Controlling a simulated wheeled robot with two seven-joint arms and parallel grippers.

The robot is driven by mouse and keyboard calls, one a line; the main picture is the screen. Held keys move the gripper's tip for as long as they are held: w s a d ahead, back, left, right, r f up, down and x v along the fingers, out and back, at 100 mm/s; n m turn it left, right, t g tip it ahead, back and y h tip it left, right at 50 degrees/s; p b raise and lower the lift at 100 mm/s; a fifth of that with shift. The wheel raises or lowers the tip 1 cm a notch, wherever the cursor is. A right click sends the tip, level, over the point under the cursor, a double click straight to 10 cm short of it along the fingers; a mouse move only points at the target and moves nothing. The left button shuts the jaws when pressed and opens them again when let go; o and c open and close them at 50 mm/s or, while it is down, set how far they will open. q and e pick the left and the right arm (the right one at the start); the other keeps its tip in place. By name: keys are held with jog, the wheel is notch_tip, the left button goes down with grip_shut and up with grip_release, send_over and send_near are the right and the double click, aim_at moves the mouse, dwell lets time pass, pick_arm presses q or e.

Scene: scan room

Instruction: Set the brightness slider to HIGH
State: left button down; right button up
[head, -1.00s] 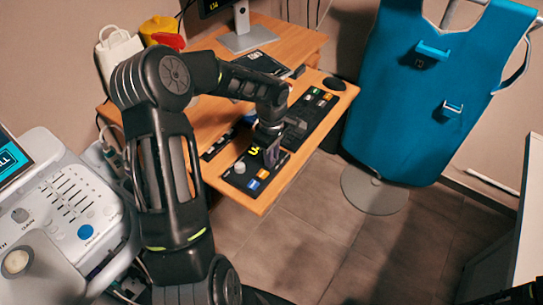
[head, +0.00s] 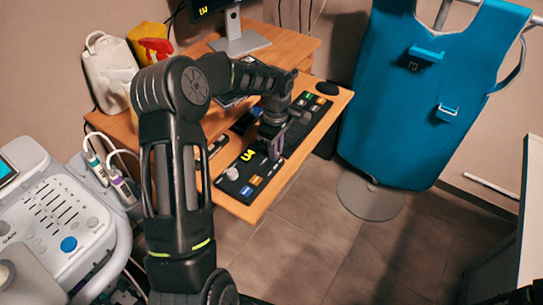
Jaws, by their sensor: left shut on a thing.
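A long black control panel (head: 240,188) lies along the front edge of the wooden desk. It bears a yellow "U4" mark, a round pale knob (head: 232,174) and coloured buttons. My left gripper (head: 275,151) points down at the middle of the panel, just right of the "U4" mark. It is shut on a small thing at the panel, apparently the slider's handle. The fingers and wrist hide the handle, its track and any HIGH label. My right gripper is not in view; only a dark piece of my right arm shows at the bottom right corner.
The desk (head: 335,101) carries a monitor stand (head: 238,43) and a black mouse (head: 327,88). White and yellow containers stand behind my arm. An ultrasound console (head: 55,225) is at the left. A blue apron (head: 425,100) hangs at the right. Floor in front is clear.

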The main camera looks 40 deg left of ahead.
pick_arm(q)
jog(key=c, duration=1.6)
grip_release()
jog(key=shift+c, duration=0.2)
jog(key=shift+r, duration=0.1)
notch_tip(320, 180, up, 8)
jog(key=shift+f, duration=0.15)
